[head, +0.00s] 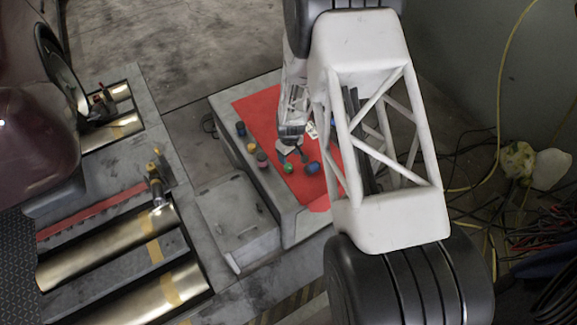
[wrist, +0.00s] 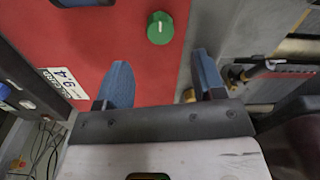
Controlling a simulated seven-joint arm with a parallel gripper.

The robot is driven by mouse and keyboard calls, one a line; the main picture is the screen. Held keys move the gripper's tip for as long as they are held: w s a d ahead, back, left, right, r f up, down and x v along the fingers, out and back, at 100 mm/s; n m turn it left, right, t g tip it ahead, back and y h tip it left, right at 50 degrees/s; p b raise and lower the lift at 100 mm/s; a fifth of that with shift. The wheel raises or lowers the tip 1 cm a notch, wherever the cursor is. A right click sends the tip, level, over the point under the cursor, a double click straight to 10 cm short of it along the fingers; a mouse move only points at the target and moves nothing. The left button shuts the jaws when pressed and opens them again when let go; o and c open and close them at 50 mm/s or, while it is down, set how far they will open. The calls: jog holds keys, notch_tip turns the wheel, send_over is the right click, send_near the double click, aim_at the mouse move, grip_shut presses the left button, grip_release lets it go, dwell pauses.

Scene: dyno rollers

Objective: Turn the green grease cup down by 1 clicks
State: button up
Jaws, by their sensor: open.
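The green grease cup (head: 288,168) stands on the red-topped bench, close to my gripper (head: 293,156). In the wrist view the green cup (wrist: 160,28) is a round ribbed knob seen from above. It lies beyond the two blue-grey fingertips of my gripper (wrist: 161,58), roughly centred between them. The fingers are open and nothing is between them. They appear apart from the cup; the exact height gap cannot be told.
A blue cup (head: 312,168) stands just right of the green one. A reddish cup (head: 262,159), a yellow cup (head: 251,147) and another blue cup (head: 240,129) stand along the left edge. A number plate (wrist: 58,85) lies on the red surface (wrist: 60,35).

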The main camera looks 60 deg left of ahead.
aim_at(289, 166)
jog(key=shift+f, duration=0.1)
jog(key=shift+s+f, duration=0.1)
jog(key=shift+f, duration=3.7)
jog(key=shift+c, duration=0.2)
jog(key=c, duration=0.9)
